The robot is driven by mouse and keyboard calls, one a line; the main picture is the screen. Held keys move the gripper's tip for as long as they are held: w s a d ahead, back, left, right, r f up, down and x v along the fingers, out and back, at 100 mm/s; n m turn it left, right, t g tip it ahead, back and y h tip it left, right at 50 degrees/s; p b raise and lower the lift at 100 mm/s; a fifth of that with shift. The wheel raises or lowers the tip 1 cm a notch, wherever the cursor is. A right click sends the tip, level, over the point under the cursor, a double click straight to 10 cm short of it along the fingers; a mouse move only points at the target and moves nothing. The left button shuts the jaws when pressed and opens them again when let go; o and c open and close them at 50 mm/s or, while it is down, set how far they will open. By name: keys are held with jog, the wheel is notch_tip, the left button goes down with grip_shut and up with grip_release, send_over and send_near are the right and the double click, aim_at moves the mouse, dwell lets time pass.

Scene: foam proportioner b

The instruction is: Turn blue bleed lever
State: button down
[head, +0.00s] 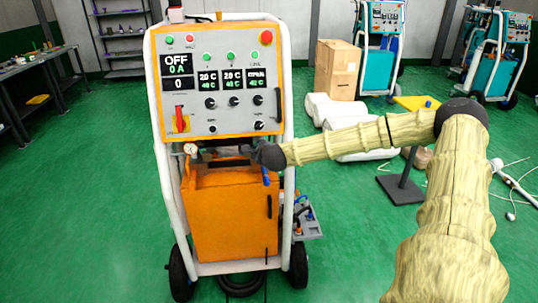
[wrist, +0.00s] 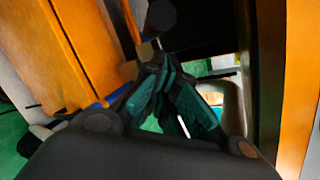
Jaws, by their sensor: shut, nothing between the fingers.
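The blue bleed lever (head: 266,175) shows in the head view as a small blue piece at the upper right of the machine's orange lower cabinet (head: 228,222), just below my gripper (head: 262,157). In the wrist view my gripper (wrist: 166,78) has its teal-padded fingers drawn together, with nothing visible between them. A sliver of blue (wrist: 97,104) shows left of the fingers beside an orange edge; I cannot tell whether it is the lever. The gripper's dark body hides much around it, and the head view does not show whether it touches the lever.
The orange control panel (head: 215,67) with displays and knobs stands above my gripper. White tube frame (head: 165,190) bounds the machine on both sides. A gauge (head: 190,149) sits at left. Green floor (head: 90,190) is clear at left.

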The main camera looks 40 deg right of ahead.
jog(key=s+d+p+v, duration=0.1)
jog(key=v, duration=0.9)
jog(key=shift+s+d+f, duration=0.25)
jog(key=shift+s, duration=0.05)
dwell(0.4)
